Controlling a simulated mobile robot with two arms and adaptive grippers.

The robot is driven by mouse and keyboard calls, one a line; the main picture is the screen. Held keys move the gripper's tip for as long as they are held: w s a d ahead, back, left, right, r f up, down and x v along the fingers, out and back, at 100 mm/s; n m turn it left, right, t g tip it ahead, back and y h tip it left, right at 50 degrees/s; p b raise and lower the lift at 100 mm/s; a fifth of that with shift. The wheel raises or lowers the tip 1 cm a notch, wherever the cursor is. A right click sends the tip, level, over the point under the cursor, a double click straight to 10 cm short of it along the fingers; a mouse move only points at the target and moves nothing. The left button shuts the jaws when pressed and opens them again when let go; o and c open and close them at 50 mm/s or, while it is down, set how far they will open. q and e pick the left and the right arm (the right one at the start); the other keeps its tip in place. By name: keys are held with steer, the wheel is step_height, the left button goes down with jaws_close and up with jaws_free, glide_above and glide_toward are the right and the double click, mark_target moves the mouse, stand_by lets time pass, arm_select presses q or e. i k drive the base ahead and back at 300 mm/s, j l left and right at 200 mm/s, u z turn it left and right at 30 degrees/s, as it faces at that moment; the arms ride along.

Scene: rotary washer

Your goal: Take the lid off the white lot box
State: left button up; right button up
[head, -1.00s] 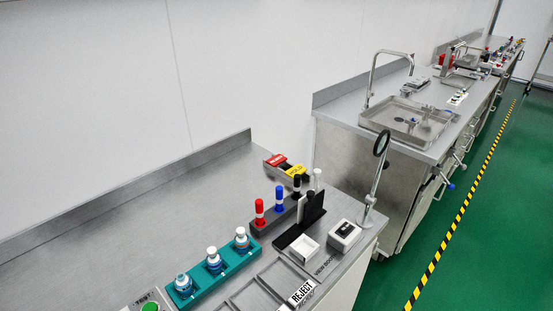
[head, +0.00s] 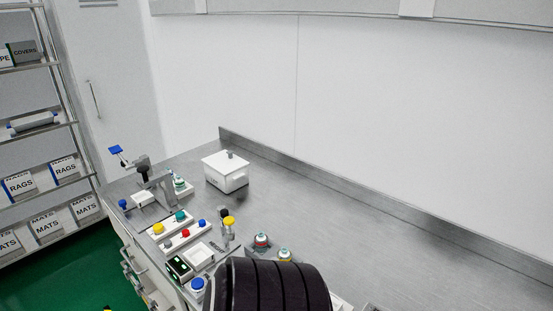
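The white lot box (head: 226,178) stands at the back left of the steel bench in the head view, close to the rear upstand. Its white lid (head: 224,162) is on, with a small grey knob (head: 230,154) on top. Nothing touches the box. Neither of my grippers shows in the head view. A dark ribbed part at the bottom middle looks like part of my own body and hides the bench front there.
Left of the box is a grey clamp-like fixture (head: 152,182). In front are strips with coloured knobs (head: 182,236) and small bottles (head: 261,242). The steel bench (head: 350,235) is clear to the right. A shelf rack (head: 40,125) stands at far left.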

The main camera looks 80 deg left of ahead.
mark_target(225, 162)
steer(key=u, duration=0.5)
steer(key=j+u, duration=0.15)
steer(key=u, duration=0.3)
steer(key=k+j+u, duration=0.1)
steer(key=u, duration=0.4)
steer(key=j+u, duration=0.1)
steer(key=u, duration=0.35)
steer(key=j+u, duration=0.1)
steer(key=u, duration=0.4)
steer(key=j+u, duration=0.1)
steer(key=u, duration=0.35)
